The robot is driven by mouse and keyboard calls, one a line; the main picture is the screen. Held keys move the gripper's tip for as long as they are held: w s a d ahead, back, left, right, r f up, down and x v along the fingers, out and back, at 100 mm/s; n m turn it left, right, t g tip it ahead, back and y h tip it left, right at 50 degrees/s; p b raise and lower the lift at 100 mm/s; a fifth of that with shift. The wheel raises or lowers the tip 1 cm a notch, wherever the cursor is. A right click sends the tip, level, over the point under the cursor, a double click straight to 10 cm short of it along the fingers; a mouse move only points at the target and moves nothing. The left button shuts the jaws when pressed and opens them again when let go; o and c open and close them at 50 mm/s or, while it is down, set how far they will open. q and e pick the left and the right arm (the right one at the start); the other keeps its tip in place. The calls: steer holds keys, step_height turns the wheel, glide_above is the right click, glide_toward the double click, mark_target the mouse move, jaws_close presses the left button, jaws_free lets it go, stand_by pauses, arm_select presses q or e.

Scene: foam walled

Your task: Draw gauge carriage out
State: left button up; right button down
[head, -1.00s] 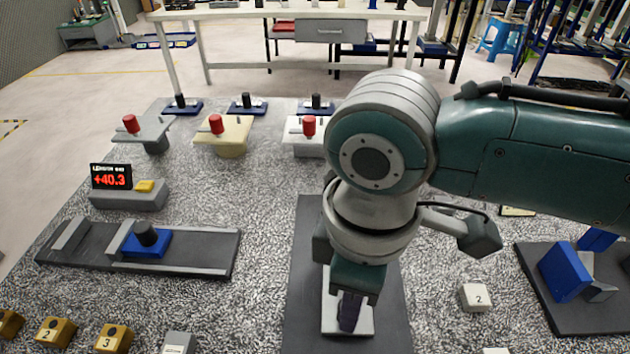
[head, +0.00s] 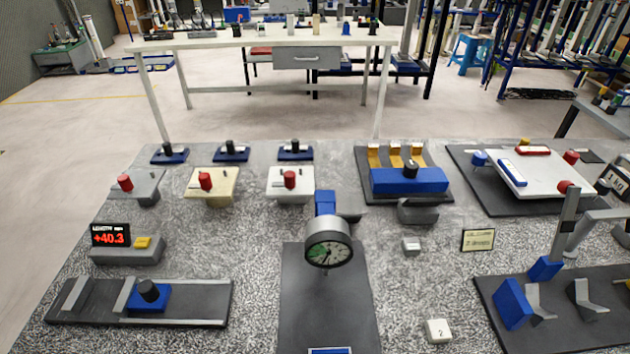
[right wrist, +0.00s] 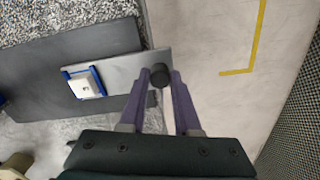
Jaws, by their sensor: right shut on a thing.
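The gauge (head: 329,243) has a round dial and stands on a blue post over a dark base plate (head: 325,290). At the bottom edge of the head view, a blue-edged holder (head: 330,351) just shows. In the right wrist view, the grey carriage plate (right wrist: 122,75) sticks out past the dark base plate (right wrist: 85,60). It carries a blue holder with a white block (right wrist: 86,87), its mark unclear. My right gripper (right wrist: 159,78) is shut on the black knob (right wrist: 159,75) at the carriage's end. My left gripper is out of view.
A readout (head: 111,235) shows +40.3. A blue slider with a black knob (head: 150,291) sits on a dark rail at left. A white block marked 2 (head: 438,330) lies right of the base plate. In the wrist view, open floor (right wrist: 205,45) lies beyond the knob.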

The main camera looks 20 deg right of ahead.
steer(key=c, duration=0.6)
jaws_free()
steer(key=shift+w, duration=0.1)
step_height(320, 180, up, 10)
steer(key=shift+p, duration=1.25)
